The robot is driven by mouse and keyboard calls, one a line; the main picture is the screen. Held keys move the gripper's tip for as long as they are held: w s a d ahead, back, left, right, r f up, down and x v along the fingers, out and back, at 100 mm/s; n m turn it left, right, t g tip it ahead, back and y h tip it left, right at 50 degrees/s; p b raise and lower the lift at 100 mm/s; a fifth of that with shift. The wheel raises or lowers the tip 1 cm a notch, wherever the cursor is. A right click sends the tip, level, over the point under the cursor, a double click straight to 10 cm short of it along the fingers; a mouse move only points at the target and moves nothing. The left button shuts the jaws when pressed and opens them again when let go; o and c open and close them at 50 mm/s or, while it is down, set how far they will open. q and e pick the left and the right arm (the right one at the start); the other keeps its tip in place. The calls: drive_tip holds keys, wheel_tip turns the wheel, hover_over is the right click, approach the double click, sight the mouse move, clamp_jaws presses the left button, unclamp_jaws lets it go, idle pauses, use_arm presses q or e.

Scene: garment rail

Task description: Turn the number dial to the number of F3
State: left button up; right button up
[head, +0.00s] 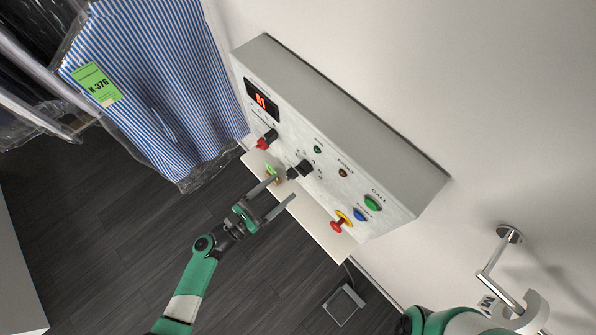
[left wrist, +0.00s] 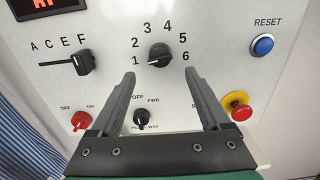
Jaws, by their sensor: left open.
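The number dial (left wrist: 159,55) is a round black knob on the white panel front, ringed by the numbers 1 to 6. Its light mark points lower left, near the 1. It also shows in the head view (head: 305,167). My left gripper (head: 284,187) is open and empty in front of the panel. In the left wrist view its fingers (left wrist: 166,98) stand apart below the number dial, not visibly touching it. My right gripper is not visible.
A red switch (left wrist: 81,120), a black switch (left wrist: 140,115), a red emergency button (left wrist: 238,107) and a blue RESET button (left wrist: 262,45) surround the dials. A red display (head: 261,101) sits at the panel's left. A bagged striped shirt (head: 165,80) hangs beside the panel.

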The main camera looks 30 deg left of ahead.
sight(304, 169)
use_arm(q)
drive_tip(key=x, duration=0.7)
drive_tip(key=shift+w+d+b, duration=0.15)
drive_tip(key=shift+w+b, duration=0.15)
clamp_jaws()
